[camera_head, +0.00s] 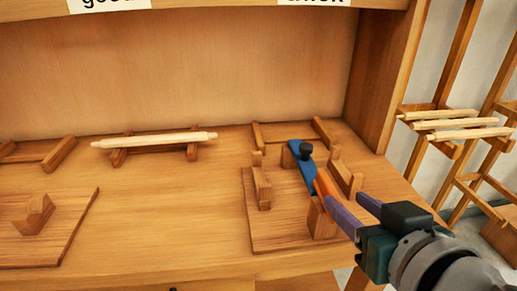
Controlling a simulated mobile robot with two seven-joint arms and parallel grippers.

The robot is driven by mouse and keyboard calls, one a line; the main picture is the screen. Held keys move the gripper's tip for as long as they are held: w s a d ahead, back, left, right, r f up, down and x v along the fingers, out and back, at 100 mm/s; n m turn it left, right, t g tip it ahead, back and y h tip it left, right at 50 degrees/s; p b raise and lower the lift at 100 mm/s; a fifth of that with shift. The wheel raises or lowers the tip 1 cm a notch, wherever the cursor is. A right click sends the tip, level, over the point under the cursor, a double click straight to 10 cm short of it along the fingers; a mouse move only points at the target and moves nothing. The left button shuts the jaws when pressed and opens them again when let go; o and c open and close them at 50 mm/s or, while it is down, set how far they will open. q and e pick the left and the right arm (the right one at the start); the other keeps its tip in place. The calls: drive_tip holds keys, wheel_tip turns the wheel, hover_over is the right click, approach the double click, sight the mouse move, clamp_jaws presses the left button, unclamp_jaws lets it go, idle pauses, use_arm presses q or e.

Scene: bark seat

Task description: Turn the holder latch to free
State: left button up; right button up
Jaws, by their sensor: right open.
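The holder (282,240) is a wooden board with upright wooden blocks, on the right part of the bench. Its latch (301,163) is a blue bar with a black knob (305,149), lying slantwise between the blocks. An orange piece (323,185) shows at the bar's near end; I cannot tell whether it belongs to the latch or to my finger. My right gripper (343,198) comes in from the lower right, with purple fingers apart. One finger overlaps the near end of the latch in the picture; contact cannot be told. My left gripper is out of view.
A pale turned rod (155,140) rests on two wooden supports to the left. Another board with a block (35,214) lies at far left. A rack with several pale rods (455,124) stands at the right. Bare bench (170,220) lies between the boards.

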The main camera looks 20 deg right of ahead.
sight(331, 187)
drive_tip(key=x, duration=0.7)
drive_tip(key=shift+w+d+f+b, duration=0.1)
drive_tip(key=shift+w+d+b, duration=0.1)
drive_tip(key=shift+b, duration=0.15)
drive_tip(key=shift+a, duration=0.1)
clamp_jaws()
